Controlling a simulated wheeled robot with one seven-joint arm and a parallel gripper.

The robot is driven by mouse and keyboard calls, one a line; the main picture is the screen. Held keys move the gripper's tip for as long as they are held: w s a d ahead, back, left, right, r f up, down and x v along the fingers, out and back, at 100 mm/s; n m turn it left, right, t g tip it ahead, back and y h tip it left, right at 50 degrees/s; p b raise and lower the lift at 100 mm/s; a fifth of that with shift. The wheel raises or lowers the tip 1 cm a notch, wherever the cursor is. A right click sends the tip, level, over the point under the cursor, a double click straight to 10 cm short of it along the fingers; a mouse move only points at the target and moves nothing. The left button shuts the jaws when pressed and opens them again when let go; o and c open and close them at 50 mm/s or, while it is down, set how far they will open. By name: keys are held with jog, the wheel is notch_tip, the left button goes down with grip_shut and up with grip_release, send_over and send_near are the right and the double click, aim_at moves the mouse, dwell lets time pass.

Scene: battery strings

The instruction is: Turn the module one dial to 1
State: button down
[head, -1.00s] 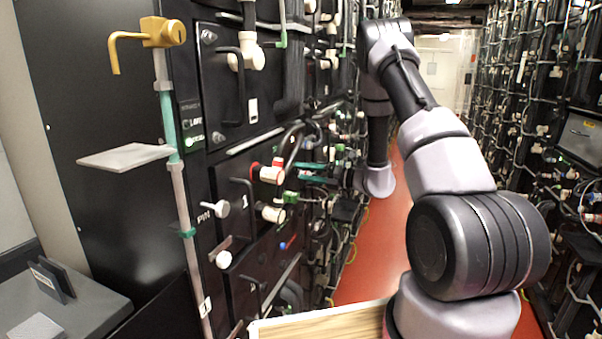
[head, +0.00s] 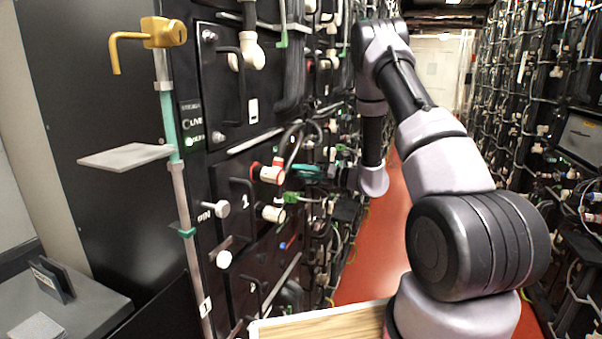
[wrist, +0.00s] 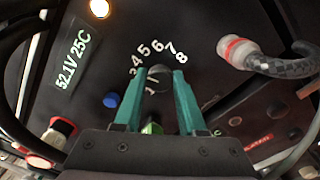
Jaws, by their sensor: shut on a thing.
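The module one dial (wrist: 160,76) is a small dark round knob on a black panel in the wrist view, with white numbers in an arc around its top, 3 through 8 partly readable. A pale mark shows on or just below the knob; which number it points to I cannot tell. My gripper (wrist: 158,88) has teal fingers on both sides of the dial and is shut on it. In the head view my gripper (head: 306,171) is small against the rack on the left, and the dial cannot be made out there.
In the wrist view a grey cable with a red-ringed white plug (wrist: 238,50) is at the right, a blue button (wrist: 111,100) left of the fingers, and a 52.1V 25C label (wrist: 75,62) at left. The red aisle floor (head: 385,250) is clear in the head view.

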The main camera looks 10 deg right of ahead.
jog(key=n, duration=1.7)
jog(key=shift+n, duration=0.4)
dwell(0.4)
jog(key=c, duration=0.5)
grip_release()
jog(key=v, duration=1.1)
